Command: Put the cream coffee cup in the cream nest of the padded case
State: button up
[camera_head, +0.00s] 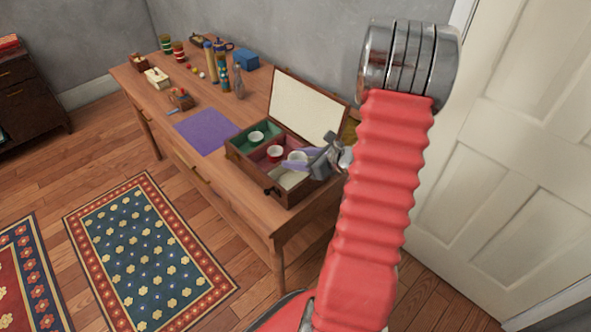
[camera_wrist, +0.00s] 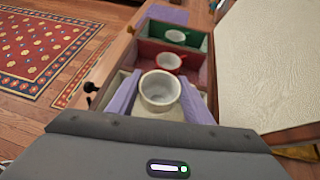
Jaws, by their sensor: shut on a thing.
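The padded case (camera_head: 238,155) stands open on the desk. Its cream nest (camera_head: 288,181) is at the near right end and looks empty. My gripper (camera_head: 297,164) is shut on the cream coffee cup (camera_head: 297,156), its two lilac fingers on either side. The cup looks upright and appears held above the case, near the border of the cream and red nests. In the wrist view the cup (camera_wrist: 160,88) sits between the fingers, partly covering the cream nest. A red cup (camera_head: 274,152) is in the red nest and a green-and-white cup (camera_head: 256,137) in the green nest.
The case's raised lid (camera_head: 308,105) stands behind the nests, close to my gripper. A purple mat (camera_head: 205,132) lies left of the case. Bottles, a blue box (camera_head: 246,60) and small items stand farther back on the desk (camera_head: 228,190).

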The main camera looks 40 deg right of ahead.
jog(key=shift+f, duration=0.1)
jog(key=shift+f, duration=2.05)
jog(key=shift+f, duration=0.15)
jog(key=o, duration=1.1)
jog(key=shift+s+r, duration=0.2)
jog(key=shift+r, duration=0.05)
jog(key=v, duration=1.1)
jog(key=shift+s+r, duration=0.1)
jog(key=shift+s, duration=0.15)
